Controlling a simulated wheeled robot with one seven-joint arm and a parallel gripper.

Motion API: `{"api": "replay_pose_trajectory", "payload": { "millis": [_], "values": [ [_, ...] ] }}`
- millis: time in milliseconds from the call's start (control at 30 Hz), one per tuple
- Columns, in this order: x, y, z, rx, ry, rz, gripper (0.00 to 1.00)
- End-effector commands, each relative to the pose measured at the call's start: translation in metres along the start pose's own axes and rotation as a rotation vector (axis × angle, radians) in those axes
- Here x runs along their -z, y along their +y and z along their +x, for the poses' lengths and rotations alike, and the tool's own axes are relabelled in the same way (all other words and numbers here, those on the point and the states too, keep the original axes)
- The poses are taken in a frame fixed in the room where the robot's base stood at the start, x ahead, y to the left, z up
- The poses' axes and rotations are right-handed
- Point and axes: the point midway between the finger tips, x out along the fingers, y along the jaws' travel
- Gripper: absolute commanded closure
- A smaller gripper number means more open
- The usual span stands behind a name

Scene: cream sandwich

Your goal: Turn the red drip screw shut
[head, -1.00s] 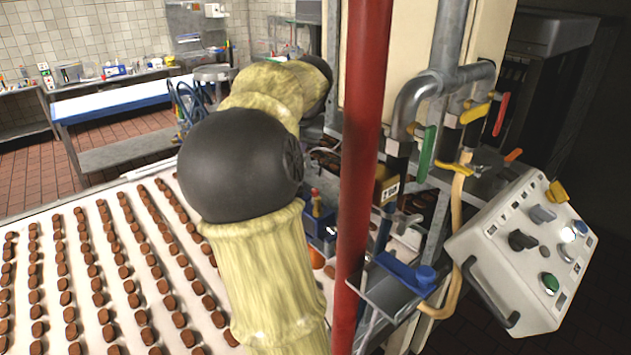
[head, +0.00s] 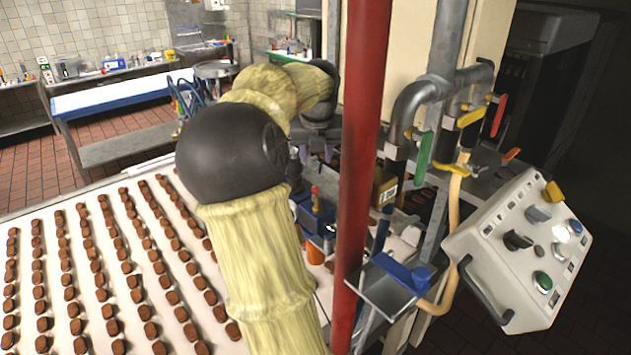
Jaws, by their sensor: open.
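A small red knob (head: 316,190), which looks like the red drip screw, stands upright on a blue and grey fitting (head: 318,218) beside the belt, left of the red post. My gripper (head: 316,153) is small and partly hidden behind my own arm. Its fingers appear to point down, spread apart and empty, a little above the red knob. A gap seems to show between fingertips and knob, but its depth is unclear.
A red vertical post (head: 362,150) stands close to the right of the fitting. A belt (head: 55,215) with rows of brown biscuits fills the lower left. Pipes with coloured valve handles and a control box (head: 520,250) are at the right.

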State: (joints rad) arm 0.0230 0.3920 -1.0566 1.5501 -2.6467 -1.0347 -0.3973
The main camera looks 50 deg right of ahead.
Motion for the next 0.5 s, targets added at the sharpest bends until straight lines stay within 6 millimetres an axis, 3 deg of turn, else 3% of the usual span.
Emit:
{"api": "replay_pose_trajectory", "payload": {
  "millis": [500],
  "values": [
    [0.000,-0.001,0.091,0.002,0.003,0.002,0.59]
  ]
}}
